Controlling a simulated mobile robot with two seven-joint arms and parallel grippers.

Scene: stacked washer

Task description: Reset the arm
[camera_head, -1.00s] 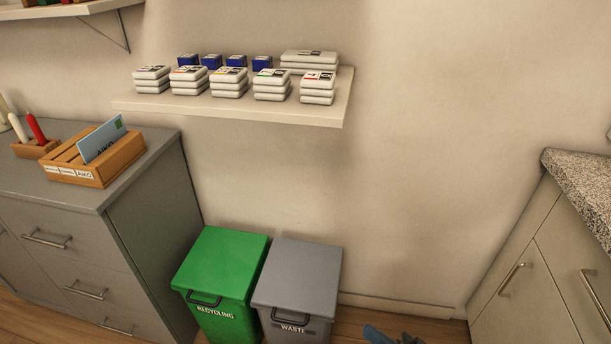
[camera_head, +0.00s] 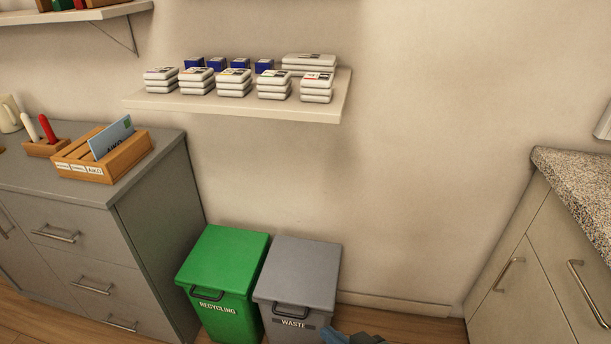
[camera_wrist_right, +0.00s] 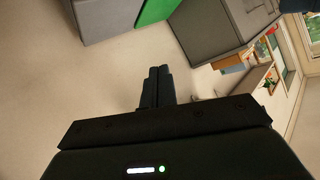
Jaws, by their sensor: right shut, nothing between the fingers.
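My right gripper (camera_wrist_right: 157,86) shows in the right wrist view with its two dark fingers together, nothing between them, pointing into open space. In the head view only a small dark blue-grey part of my right gripper (camera_head: 352,338) shows at the bottom edge, just right of the grey waste bin (camera_head: 300,270). My left gripper is in neither view.
A green recycling bin (camera_head: 225,262) stands between the waste bin and a grey drawer cabinet (camera_head: 160,210). A wooden letter box (camera_head: 75,160) sits on the cabinet. A wall shelf (camera_head: 240,108) holds white packs. A speckled counter (camera_head: 575,180) is at right. Bare wall lies between.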

